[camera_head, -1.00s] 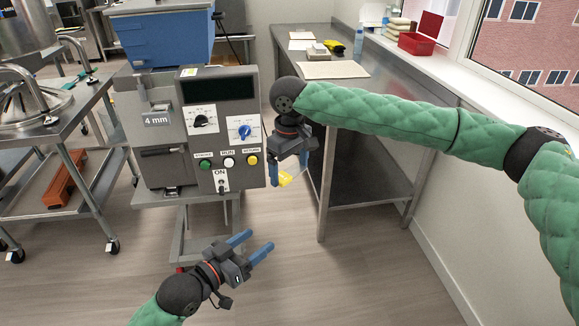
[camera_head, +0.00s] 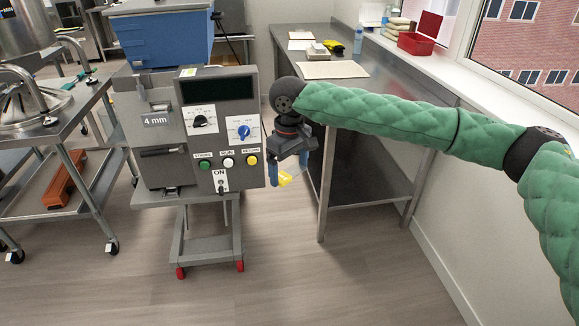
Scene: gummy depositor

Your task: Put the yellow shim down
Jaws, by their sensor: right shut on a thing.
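The yellow shim (camera_head: 285,179) is a small flat yellow piece between the blue fingers of my right gripper (camera_head: 287,177). My right gripper points down and is shut on the shim. It hangs in the air beside the right side of the depositor machine (camera_head: 222,130), in front of the steel bench's left edge. Part of the shim is hidden by the fingers. My left gripper is not in view.
A steel cart (camera_head: 62,125) stands at the left. The floor in front is clear.

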